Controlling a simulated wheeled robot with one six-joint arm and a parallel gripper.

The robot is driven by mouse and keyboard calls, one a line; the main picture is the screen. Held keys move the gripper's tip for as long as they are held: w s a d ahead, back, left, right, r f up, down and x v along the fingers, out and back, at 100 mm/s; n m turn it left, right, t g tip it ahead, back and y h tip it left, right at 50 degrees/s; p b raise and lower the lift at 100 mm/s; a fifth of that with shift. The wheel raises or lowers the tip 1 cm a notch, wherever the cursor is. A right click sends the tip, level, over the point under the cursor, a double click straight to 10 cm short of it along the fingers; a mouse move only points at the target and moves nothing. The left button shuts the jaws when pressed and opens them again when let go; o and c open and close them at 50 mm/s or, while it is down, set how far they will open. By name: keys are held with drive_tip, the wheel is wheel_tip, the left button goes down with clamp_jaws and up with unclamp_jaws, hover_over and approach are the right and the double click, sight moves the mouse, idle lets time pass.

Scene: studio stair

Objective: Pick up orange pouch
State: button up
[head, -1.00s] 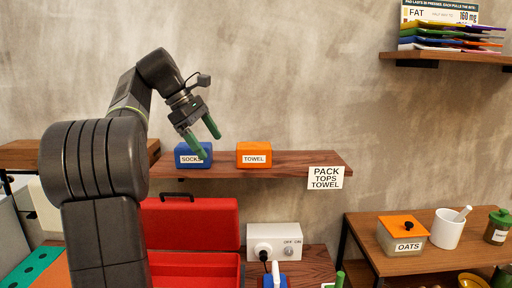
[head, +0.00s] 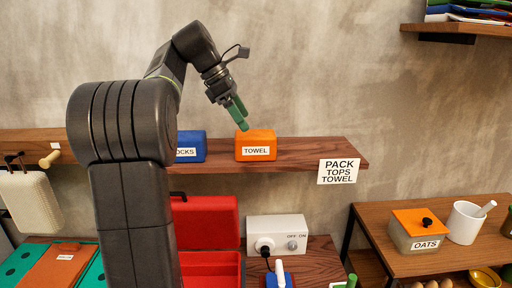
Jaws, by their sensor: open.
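The orange pouch (head: 256,142) sits on the wooden wall shelf (head: 310,153) and bears a white label reading TOWEL. My gripper (head: 240,116), with green fingers, is just above the pouch's upper left edge, pointing down. The two fingers overlap in this view, so the gap between them is hard to see. The gripper is open, and nothing shows between its fingers. Whether the fingertips touch the pouch cannot be told.
A blue pouch (head: 191,146), partly hidden by my arm, stands left of the orange one. An open red case (head: 212,222) and a white switch box (head: 277,232) are below. The shelf right of the pouch is clear.

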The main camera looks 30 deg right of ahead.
sight(252, 133)
drive_tip(key=x, duration=0.8)
drive_tip(key=shift+w+f, duration=0.2)
drive_tip(key=c, duration=1.2)
drive_tip(key=shift+r, duration=0.1)
wheel_tip(252, 133, up, 10)
drive_tip(key=shift+f+p, duration=0.15)
drive_tip(key=shift+p, duration=0.4)
